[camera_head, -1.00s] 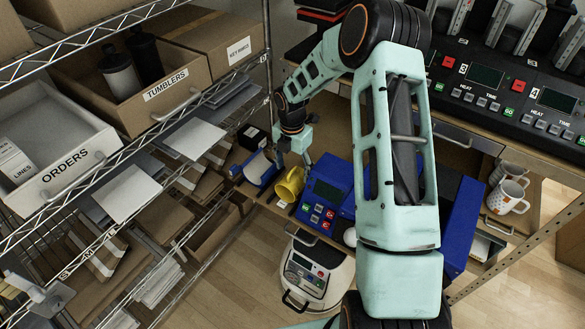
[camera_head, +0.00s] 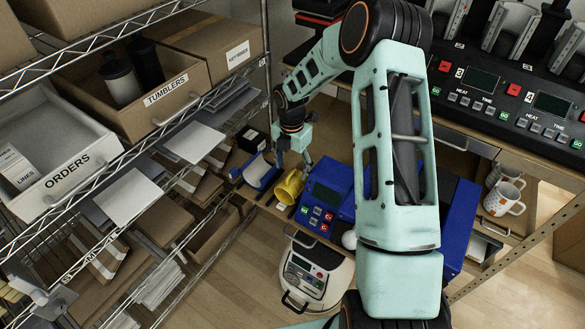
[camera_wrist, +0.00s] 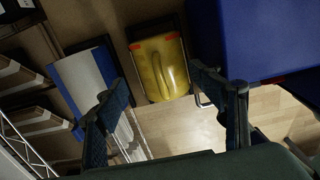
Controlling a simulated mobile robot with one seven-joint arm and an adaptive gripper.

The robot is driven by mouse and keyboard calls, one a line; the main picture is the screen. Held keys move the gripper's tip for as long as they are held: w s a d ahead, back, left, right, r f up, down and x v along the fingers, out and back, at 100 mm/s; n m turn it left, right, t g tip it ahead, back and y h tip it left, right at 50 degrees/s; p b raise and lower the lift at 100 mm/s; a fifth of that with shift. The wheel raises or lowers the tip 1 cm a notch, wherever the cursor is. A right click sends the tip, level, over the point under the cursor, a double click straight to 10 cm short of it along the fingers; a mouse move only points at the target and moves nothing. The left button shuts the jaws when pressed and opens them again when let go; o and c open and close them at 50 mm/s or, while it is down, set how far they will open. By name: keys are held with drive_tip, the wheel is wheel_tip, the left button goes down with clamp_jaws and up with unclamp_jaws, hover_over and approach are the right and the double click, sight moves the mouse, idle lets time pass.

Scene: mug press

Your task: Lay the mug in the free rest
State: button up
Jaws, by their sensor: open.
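The yellow mug (camera_head: 289,188) lies on its side on the worktop, left of the blue press, below my gripper. In the wrist view the mug (camera_wrist: 158,68) has its handle facing up and lies over a dark base with orange marks at its corners. A blue rest with a pale grey inner face (camera_wrist: 84,82) is left of the mug and looks empty; it also shows in the head view (camera_head: 262,172). My gripper (camera_wrist: 158,84) is open, its two fingers apart on either side of the mug's near end, with nothing held. Finger contact with the mug cannot be told.
The blue press (camera_head: 328,190) stands close on the mug's right. A wire shelf (camera_head: 205,108) with boxes and envelopes is at the left. A black box (camera_head: 251,140) sits behind the blue rest. White mugs (camera_head: 504,194) stand far right. The worktop's front edge is close to the mug.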

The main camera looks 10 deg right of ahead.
drive_tip(key=shift+o, duration=0.7)
drive_tip(key=shift+r+p, duration=1.95)
drive_tip(key=shift+r, duration=1.05)
